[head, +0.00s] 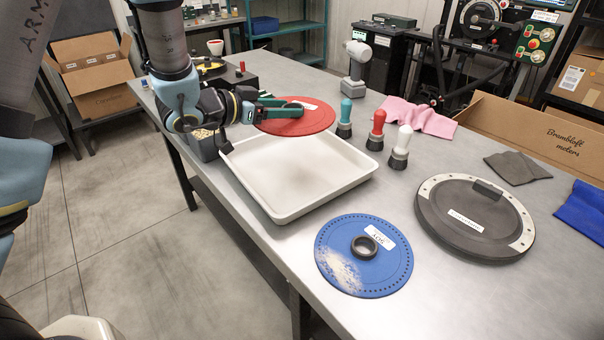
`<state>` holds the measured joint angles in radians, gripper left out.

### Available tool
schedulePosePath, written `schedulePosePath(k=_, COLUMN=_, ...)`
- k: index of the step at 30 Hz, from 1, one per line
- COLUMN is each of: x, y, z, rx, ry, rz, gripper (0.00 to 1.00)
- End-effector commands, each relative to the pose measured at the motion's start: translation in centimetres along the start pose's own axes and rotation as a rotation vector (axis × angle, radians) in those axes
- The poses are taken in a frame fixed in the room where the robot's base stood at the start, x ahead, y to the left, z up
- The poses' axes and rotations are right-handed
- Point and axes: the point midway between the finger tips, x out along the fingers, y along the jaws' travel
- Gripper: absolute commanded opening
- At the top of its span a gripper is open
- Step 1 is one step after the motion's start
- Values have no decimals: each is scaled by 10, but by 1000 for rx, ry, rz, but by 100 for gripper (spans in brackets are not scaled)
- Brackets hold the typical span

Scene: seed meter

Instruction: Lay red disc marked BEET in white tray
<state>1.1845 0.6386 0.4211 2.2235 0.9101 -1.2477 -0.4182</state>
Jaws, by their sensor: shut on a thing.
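The red disc (305,122) has a white label, too small to read, and a dark hub near its middle. My gripper (288,106), with green fingers, reaches in from the left and is shut on the red disc at its hub. The disc looks roughly level at the far edge of the white tray (285,213), above or just beyond its far rim; its exact height is hard to tell. The tray is empty and lies on the grey table. The fingers partly cover the hub.
A blue disc (345,275) with pale powder lies in front of the tray. A dark round plate (475,217) lies at right. Teal (346,112), red (378,125) and white (403,142) handled tools stand right of the tray.

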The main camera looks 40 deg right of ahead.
Motion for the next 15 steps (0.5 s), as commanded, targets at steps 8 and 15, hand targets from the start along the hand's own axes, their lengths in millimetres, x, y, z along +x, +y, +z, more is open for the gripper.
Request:
schedulePosePath(k=8, x=10, y=0, z=30, rx=1, ry=1, rz=-1, gripper=0)
schedulePosePath(k=15, x=17, y=1, z=56, rx=-2, ry=-5, rz=1, gripper=0)
